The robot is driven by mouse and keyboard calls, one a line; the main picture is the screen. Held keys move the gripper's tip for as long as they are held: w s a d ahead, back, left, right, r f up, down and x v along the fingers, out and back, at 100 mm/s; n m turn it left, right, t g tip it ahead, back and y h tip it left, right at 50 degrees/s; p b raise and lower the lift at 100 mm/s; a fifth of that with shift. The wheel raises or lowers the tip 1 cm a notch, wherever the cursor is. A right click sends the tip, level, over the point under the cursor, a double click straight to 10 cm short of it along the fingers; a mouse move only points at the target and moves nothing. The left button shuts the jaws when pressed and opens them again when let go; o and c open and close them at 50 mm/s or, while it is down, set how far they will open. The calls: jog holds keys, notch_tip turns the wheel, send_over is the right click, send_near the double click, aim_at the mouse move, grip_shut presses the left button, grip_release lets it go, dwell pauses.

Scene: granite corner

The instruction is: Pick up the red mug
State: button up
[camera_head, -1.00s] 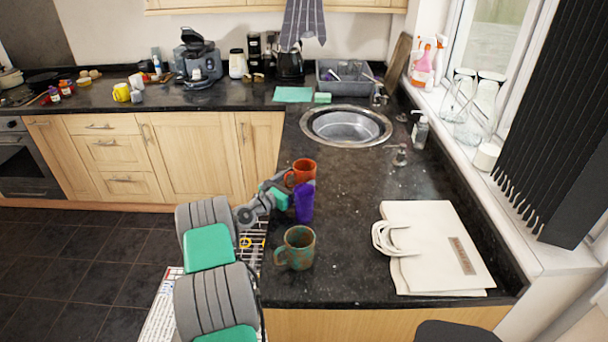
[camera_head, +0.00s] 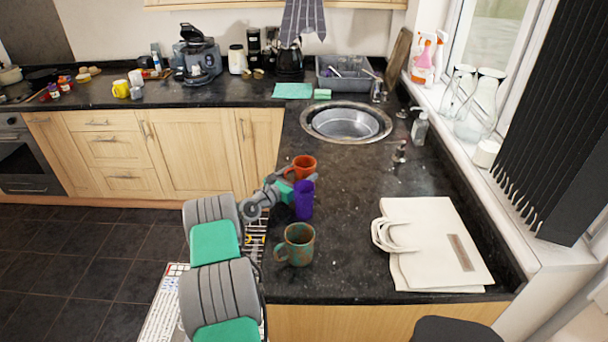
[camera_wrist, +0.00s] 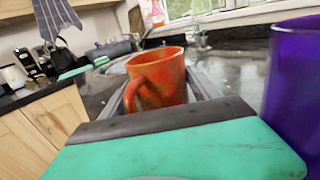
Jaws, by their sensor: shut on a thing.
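The red mug (camera_head: 303,166) is near the left edge of the dark counter, behind a purple cup (camera_head: 303,200). My gripper (camera_head: 284,186) is at the mug's near side and is shut on it. In the wrist view, the red mug (camera_wrist: 157,78) looks upright, with its handle toward the camera. The green and dark part of my gripper hides the mug's lower part there. I cannot tell whether its base touches the counter. The purple cup (camera_wrist: 294,85) stands close at the right in the wrist view.
A green-brown mug (camera_head: 297,245) stands in front of the purple cup. A cream bag (camera_head: 435,245) lies on the right of the counter. The sink (camera_head: 346,122) is farther back, with a soap bottle (camera_head: 419,129) beside it. The counter between bag and sink is mostly clear.

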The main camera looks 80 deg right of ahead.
jog(key=shift+c, duration=1.6)
jog(key=shift+r, duration=0.1)
